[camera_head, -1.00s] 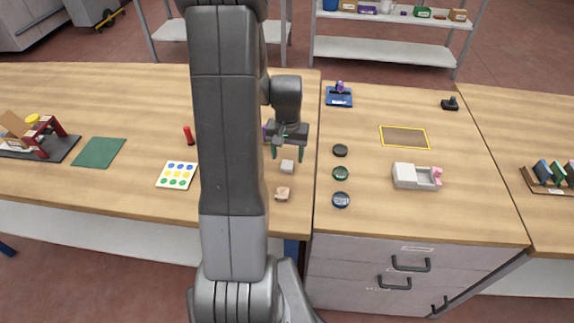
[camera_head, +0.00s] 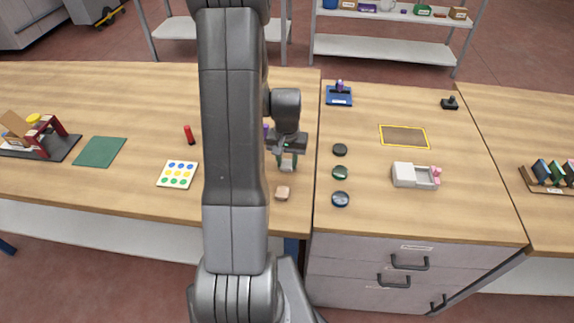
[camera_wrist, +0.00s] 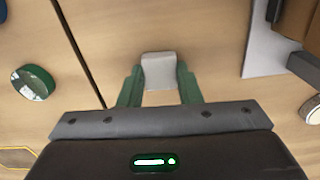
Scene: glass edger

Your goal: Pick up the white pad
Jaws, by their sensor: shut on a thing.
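The white pad (camera_wrist: 158,70) is a small pale block between the green fingers of my gripper (camera_wrist: 159,84) in the wrist view. In the head view the pad (camera_head: 288,164) shows between the fingertips of my gripper (camera_head: 287,162), low over the left wooden table, near its right edge. The gripper is shut on the pad. I cannot tell whether the pad still touches the table.
Three round discs, the middle one green (camera_head: 340,173), stand in a column to the right, across the table seam. A white box (camera_head: 405,175) is further right. A dotted card (camera_head: 177,174) lies left of my arm.

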